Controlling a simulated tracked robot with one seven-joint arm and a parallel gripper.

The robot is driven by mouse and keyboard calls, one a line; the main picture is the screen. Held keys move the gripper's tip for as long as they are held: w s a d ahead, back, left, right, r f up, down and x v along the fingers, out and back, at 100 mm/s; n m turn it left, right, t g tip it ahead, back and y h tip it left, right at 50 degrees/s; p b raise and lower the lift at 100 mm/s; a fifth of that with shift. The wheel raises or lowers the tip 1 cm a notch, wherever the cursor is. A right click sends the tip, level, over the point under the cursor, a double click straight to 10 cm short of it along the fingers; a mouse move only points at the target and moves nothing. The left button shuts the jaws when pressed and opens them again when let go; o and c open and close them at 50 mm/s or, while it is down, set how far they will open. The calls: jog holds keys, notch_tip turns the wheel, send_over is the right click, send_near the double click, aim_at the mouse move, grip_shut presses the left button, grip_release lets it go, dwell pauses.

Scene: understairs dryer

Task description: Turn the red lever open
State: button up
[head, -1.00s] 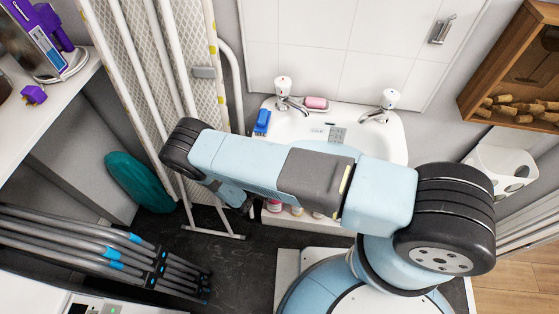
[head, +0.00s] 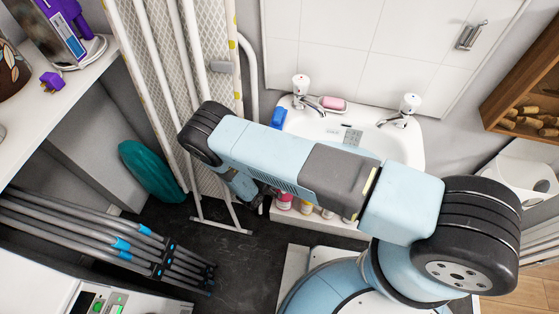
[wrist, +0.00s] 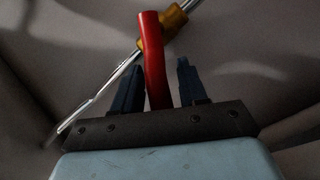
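The red lever (wrist: 153,50) shows in the wrist view, fixed to a brass valve (wrist: 166,25) on a thin metal pipe (wrist: 100,92) that runs diagonally. My gripper (wrist: 158,82) is open, with its two dark blue fingers apart. In the picture the lever's lower part lies between the fingers, nearer the left one. I cannot tell whether a finger touches it. The lever's lower end is hidden behind the gripper's dark base. In the head view my arm reaches left and down, its end is mostly hidden, and the lever is not visible.
A sink (head: 395,138) with two taps stands behind my arm, with several bottles (head: 306,207) below. An ironing board (head: 207,100) leans at left. A clothes airer (head: 120,240), a teal object (head: 150,170) and a white appliance (head: 95,300) are left.

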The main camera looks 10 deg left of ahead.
jog(key=shift+o, duration=0.3)
jog(key=shift+s, duration=0.1)
jog(key=shift+s, duration=0.1)
jog(key=v, duration=1.3)
jog(key=shift+s, duration=0.25)
jog(key=shift+a, duration=0.15)
